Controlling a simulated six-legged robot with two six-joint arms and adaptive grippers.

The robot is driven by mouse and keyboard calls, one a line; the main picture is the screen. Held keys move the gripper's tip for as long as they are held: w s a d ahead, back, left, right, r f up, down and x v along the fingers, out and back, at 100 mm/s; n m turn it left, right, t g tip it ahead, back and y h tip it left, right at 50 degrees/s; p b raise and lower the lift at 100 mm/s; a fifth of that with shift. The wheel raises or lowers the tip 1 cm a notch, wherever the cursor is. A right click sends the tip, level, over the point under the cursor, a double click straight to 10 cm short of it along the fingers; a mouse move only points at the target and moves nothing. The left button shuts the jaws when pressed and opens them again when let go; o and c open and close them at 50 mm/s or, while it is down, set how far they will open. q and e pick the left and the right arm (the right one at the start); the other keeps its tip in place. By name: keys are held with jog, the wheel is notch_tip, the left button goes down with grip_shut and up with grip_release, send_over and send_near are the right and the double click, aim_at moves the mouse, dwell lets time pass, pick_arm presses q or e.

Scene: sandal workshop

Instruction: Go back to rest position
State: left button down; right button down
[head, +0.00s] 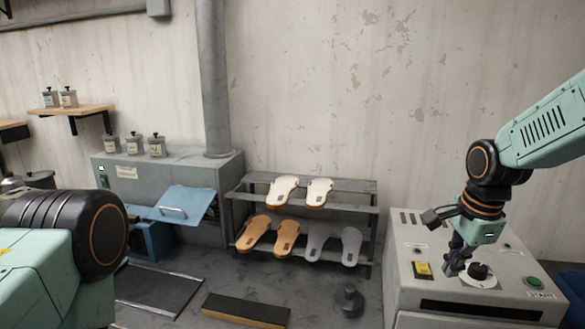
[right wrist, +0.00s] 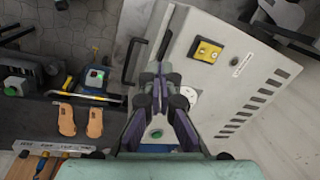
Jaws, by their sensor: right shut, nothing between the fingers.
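My right gripper (head: 452,268) hangs from the right arm over the light grey control cabinet (head: 405,290). Its fingers point down just left of the black dial (head: 478,270); I cannot tell whether they touch it. In the right wrist view the gripper (right wrist: 158,90) has its fingers together with nothing between them, and hides most of the dial's white plate (right wrist: 192,97). A thick mint and black link of my left arm fills the lower left of the head view; the left gripper is out of view.
The cabinet carries a yellow switch (head: 423,269) and green START button (head: 535,283). A rack (head: 372,210) of sandals and soles stands left of it. A dark weight-like object (head: 349,300) and a long block (head: 246,309) lie on the floor. Tan soles (right wrist: 67,120) show in the wrist view.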

jog(key=a+f+n+t, duration=0.1)
jog(key=f+n, duration=0.1)
jog(key=w+a+f+n+t+b, duration=0.1)
jog(key=f+n, duration=0.1)
jog(key=f, duration=0.1)
jog(key=a+f+n+b, duration=0.1)
jog(key=a+f+n, duration=0.1)
jog(key=shift+w+f+t+y, duration=0.2)
jog(key=shift+f+t+y, duration=0.1)
jog(key=shift+f+t, duration=0.1)
jog(key=s+a+f+n+b, duration=0.1)
jog(key=s+f+n+b, duration=0.2)
jog(key=s+f+b, duration=0.55)
jog(key=s+a+f+n+g+b, duration=0.1)
jog(key=s+f+n, duration=0.3)
jog(key=f, duration=1)
jog(key=s+a+f+n+b, duration=0.1)
jog(key=s+f+n+b, duration=0.2)
jog(key=s+f+b, duration=0.55)
jog(key=s+f+g+b, duration=0.3)
jog(key=s+f+b, duration=0.2)
jog(key=s+f, duration=1)
jog(key=shift+s+a+f+g+h, duration=0.25)
jog(key=shift+a+f+g+h, duration=0.15)
jog(key=shift+f, duration=0.2)
